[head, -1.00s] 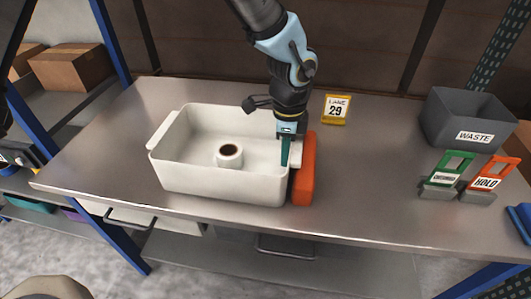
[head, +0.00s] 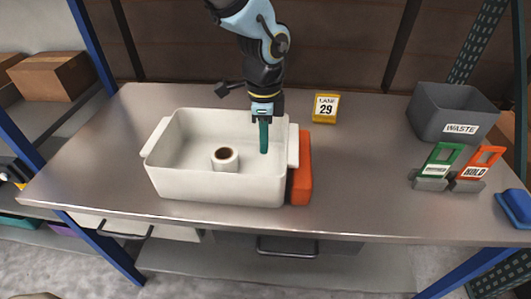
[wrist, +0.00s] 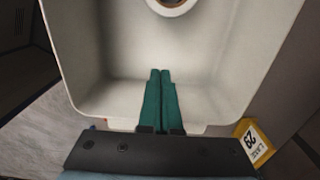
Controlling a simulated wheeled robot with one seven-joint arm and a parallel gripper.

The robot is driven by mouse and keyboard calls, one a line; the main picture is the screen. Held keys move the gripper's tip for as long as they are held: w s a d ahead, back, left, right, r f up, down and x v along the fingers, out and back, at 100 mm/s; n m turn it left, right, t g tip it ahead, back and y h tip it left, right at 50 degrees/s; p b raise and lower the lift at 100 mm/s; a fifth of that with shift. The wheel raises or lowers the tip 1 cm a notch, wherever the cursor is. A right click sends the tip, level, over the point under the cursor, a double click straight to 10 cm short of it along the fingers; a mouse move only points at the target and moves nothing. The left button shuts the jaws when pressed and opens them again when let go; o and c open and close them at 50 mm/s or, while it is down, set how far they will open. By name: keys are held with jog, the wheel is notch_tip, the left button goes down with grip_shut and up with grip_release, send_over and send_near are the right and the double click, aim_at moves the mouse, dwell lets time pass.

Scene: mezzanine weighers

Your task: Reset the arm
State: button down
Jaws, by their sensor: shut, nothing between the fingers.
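My gripper (head: 264,150) has its green fingers shut together with nothing between them. In the head view the fingers hang over the right part of a white tub (head: 215,190). In the wrist view the shut fingers (wrist: 160,75) point over the inside of the tub (wrist: 110,70). A white roll with a brown core (head: 225,158) stands in the tub, left of my fingers and apart from them. The roll shows in part at the top of the wrist view (wrist: 170,8).
An orange block (head: 302,170) sits against the tub's right side. A yellow "LANE 29" sign (head: 326,107) stands behind. A grey WASTE bin (head: 450,115), a green-tagged stand (head: 438,165) and an orange HOLD stand (head: 477,168) are at the right. The steel table (head: 365,170) is clear between.

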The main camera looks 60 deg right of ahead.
notch_tip(320, 180, up, 6)
jog(key=shift+b, duration=0.35)
jog(key=w+a+n, duration=1.3)
jog(key=w+a, duration=0.7)
jog(key=w, duration=0.3)
jog(key=w+a+n+t, duration=0.1)
jog(key=w+a+n, duration=0.1)
jog(key=a+n, duration=1.4)
jog(key=a, duration=1.1)
jog(key=shift+w+a+r+t, duration=0.2)
jog(key=shift+w+r+t, duration=0.1)
jog(key=shift+w, duration=0.05)
jog(key=c, duration=1.6)
grip_release()
